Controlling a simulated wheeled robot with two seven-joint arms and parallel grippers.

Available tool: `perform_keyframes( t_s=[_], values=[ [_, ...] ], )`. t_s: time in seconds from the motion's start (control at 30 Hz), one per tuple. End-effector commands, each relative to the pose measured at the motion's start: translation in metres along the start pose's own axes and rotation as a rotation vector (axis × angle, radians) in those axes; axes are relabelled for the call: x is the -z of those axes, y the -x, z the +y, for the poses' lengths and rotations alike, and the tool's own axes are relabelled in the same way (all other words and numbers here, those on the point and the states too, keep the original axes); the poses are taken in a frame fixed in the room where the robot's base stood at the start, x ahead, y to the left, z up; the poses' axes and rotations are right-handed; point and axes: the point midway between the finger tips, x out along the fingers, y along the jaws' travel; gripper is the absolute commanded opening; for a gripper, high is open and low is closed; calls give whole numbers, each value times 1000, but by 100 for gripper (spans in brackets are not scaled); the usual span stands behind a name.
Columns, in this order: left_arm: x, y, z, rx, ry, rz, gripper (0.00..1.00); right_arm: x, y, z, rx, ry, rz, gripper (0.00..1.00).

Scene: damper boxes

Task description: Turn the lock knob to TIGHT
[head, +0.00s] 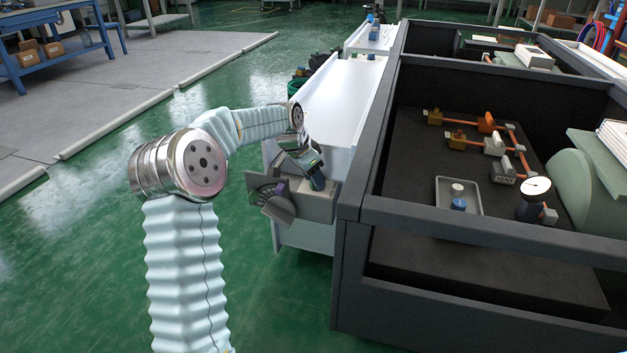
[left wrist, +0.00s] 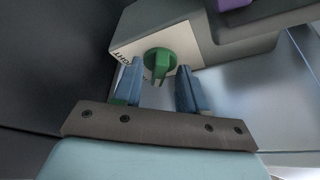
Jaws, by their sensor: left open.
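The green lock knob (left wrist: 160,62) shows in the left wrist view on a pale label plate (left wrist: 128,38) with dark lettering that I cannot fully read. The knob's grip bar points down toward my gripper. My left gripper (left wrist: 160,88) is open, with one blue finger on each side of the knob's lower end; I cannot tell whether either finger touches it. In the head view my left gripper (head: 312,168) is at the grey damper box (head: 318,205), and the knob is hidden there. My right gripper is not in view.
The damper box sits at the end of a long white duct (head: 335,100). A dark-framed bench (head: 350,215) stands close on its right, holding a tray (head: 475,190), a gauge (head: 536,188) and copper pipes with valves. The green floor (head: 90,250) to the left is clear.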

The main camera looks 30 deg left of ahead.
Motion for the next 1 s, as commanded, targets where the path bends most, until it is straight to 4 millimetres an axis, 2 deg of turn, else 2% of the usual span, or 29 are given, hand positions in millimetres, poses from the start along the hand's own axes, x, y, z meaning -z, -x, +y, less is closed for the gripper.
perform_keyframes(
  t_s=[0.33,0.6,0.77,1.0],
  values=[
    [0,-4,0,0,0,1,40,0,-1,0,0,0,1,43],
    [0,-4,0,0,0,1,0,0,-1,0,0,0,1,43],
    [0,-3,0,-2,-5,0,0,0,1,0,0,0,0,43],
    [3,3,-4,-83,-193,-3,0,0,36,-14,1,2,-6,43]
  ],
)
